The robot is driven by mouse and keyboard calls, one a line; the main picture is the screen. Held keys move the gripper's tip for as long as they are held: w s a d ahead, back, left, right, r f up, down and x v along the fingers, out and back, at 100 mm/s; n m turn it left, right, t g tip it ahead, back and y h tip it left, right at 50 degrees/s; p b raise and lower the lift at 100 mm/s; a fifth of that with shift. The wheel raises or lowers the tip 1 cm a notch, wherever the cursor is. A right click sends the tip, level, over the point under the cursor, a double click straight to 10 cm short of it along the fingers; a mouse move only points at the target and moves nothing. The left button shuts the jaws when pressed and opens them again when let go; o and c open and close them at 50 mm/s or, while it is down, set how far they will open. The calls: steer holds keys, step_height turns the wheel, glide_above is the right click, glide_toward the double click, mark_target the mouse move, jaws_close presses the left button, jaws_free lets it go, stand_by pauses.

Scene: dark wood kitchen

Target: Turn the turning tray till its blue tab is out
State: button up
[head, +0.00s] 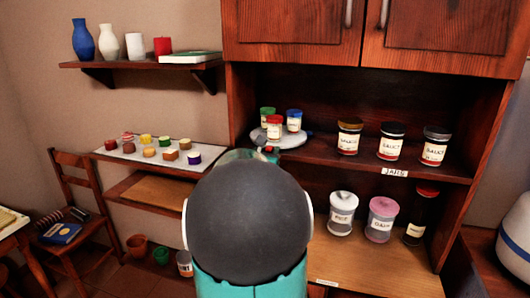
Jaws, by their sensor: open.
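The turning tray (295,141) is a pale round disc on the middle shelf of the cabinet, at its left end. I cannot make out a blue tab on the tray's visible rim. My gripper (267,150) shows only as a small part at the tray's front left edge, open, mostly hidden behind my large dark rounded arm link. I cannot tell whether it touches the tray.
Several sauce jars (391,142) stand right of the tray on the same shelf, above a "JARS" label (395,173). Canisters (342,213) and a dark bottle (420,215) stand below. A side shelf with small coloured items (149,152) is at the left, near a chair (77,190).

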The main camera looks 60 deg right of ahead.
mark_target(251, 147)
steer(key=shift+c, duration=0.4)
jaws_close()
steer(key=shift+w+d+r+m+g, duration=0.1)
steer(key=shift+w+d+m+g, duration=0.05)
steer(key=shift+w+m+g, duration=1.45)
steer(key=shift+w+d+r+m+g, duration=0.1)
steer(key=shift+w+m+g, duration=0.9)
steer(key=shift+g, duration=1.1)
steer(key=shift+w, duration=0.2)
steer(key=shift+o, duration=0.4)
jaws_free()
steer(key=shift+f, duration=0.1)
steer(key=shift+a, duration=0.1)
